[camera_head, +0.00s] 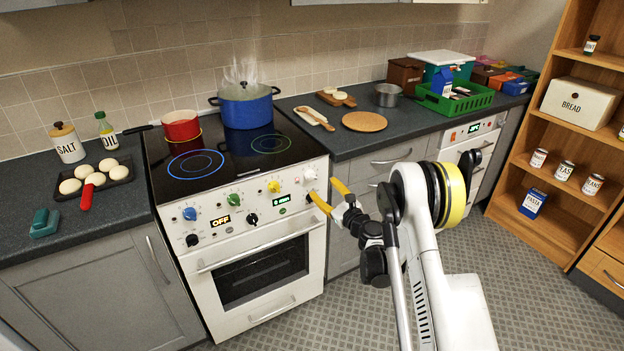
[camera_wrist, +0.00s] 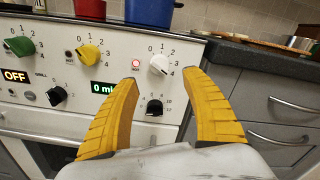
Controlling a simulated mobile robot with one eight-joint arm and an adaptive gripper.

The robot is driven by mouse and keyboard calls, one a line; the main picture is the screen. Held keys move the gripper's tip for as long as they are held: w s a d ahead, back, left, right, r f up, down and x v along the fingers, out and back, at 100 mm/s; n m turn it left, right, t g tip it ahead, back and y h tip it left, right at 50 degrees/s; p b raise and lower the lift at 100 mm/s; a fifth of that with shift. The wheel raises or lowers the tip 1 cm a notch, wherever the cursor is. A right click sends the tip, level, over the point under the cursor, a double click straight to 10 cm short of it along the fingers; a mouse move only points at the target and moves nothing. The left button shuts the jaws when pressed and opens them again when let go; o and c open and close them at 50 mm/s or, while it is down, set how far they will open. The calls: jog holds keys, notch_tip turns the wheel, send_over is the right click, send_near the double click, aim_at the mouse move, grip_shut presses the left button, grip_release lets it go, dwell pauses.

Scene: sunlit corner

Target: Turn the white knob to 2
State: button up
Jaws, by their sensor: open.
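The white knob (camera_wrist: 159,65) is at the upper right of the stove's front panel, with numbers printed around it. Its exact setting is too small to tell. It also shows in the head view (camera_head: 310,174). My gripper (camera_wrist: 161,77) is open, with its yellow fingers spread to either side of the white knob in the wrist view. It looks apart from the knob and holds nothing. In the head view my gripper (camera_head: 322,187) is in front of the panel's right end.
A black knob (camera_wrist: 154,107) sits just below the white one, and a yellow knob (camera_wrist: 88,54) is to its left. A red pot (camera_head: 181,126) and a steaming blue pot (camera_head: 246,107) stand on the stove. The floor (camera_head: 540,290) at right is clear.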

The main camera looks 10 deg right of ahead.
aim_at(313, 179)
jog(key=b+x, duration=0.2)
jog(key=x, duration=0.5)
jog(key=shift+w+a+f, duration=0.1)
jog(key=shift+w+f, duration=0.05)
jog(key=shift+w, duration=0.05)
jog(key=shift+w+a, duration=0.15)
jog(key=shift+w, duration=0.2)
jog(key=c, duration=1.2)
